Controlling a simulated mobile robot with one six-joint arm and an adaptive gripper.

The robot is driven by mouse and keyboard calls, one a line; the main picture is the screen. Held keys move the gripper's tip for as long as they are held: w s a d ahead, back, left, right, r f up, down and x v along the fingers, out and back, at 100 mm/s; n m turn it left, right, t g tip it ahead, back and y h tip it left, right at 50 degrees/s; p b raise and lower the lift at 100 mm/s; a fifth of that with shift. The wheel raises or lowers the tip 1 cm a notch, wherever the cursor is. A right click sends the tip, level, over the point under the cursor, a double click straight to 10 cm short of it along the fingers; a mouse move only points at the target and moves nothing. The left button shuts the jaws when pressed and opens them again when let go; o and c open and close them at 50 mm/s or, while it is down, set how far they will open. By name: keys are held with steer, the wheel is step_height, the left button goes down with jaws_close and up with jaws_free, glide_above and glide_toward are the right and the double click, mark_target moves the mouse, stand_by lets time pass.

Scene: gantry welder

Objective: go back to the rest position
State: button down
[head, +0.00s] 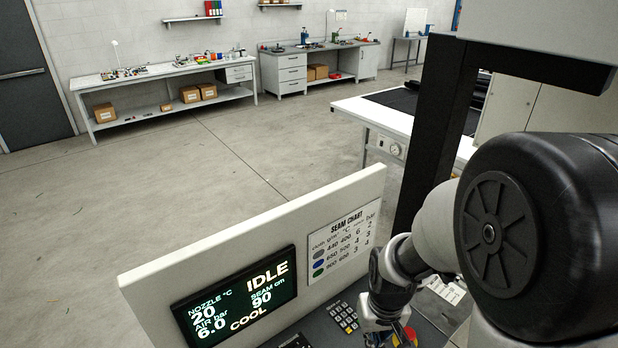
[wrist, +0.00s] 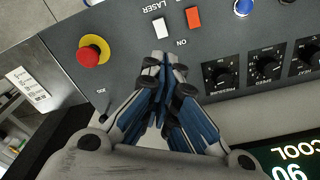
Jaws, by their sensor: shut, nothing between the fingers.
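My gripper (wrist: 163,75) is shut and empty, seen from behind in the wrist view above the grey control panel (wrist: 118,35). Its tips appear just below a white rocker switch (wrist: 160,28) and a red rocker switch (wrist: 193,18). I cannot tell whether the tips touch the panel. A red emergency button on a yellow ring (wrist: 92,52) is left of the tips. In the head view my gripper (head: 385,335) is low at the right, over the panel and partly cut off by the bottom edge.
The display (head: 236,302) reads IDLE, nozzle 20, air 6.0, COOL. A seam chart (head: 343,240) is beside it. Black knobs (wrist: 264,66) are right of my gripper. A keypad (head: 343,317) is near it. Workbenches (head: 165,73) stand far back; the floor (head: 200,170) between is clear.

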steer(key=s+r+t+b, duration=0.1)
steer(key=s+r+b, duration=0.3)
steer(key=s, duration=0.3)
steer(key=s+r+m+t+b, duration=0.1)
steer(key=s+r+t+b, duration=0.1)
steer(key=s+r+b, duration=0.2)
steer(key=s+r, duration=0.2)
steer(key=s, duration=0.2)
steer(key=shift+r+t+b, duration=0.25)
steer(key=shift+t+b, duration=0.05)
steer(key=shift+b, duration=0.05)
steer(key=w+m+g+p, duration=0.35)
steer(key=w+m, duration=0.25)
steer(key=w, duration=0.4)
steer(key=w+f+m+g+h+p, duration=0.1)
steer(key=w+f+m+g+p, duration=0.1)
steer(key=w+f, duration=0.5)
step_height(320, 180, down, 2)
steer(key=m+g, duration=0.1)
steer(key=m, duration=0.1)
steer(key=shift+w+d+f+m+h, duration=0.2)
steer(key=shift+w+f+m+h, duration=0.1)
steer(key=shift+w+m, duration=0.1)
steer(key=shift+s+f, duration=0.1)
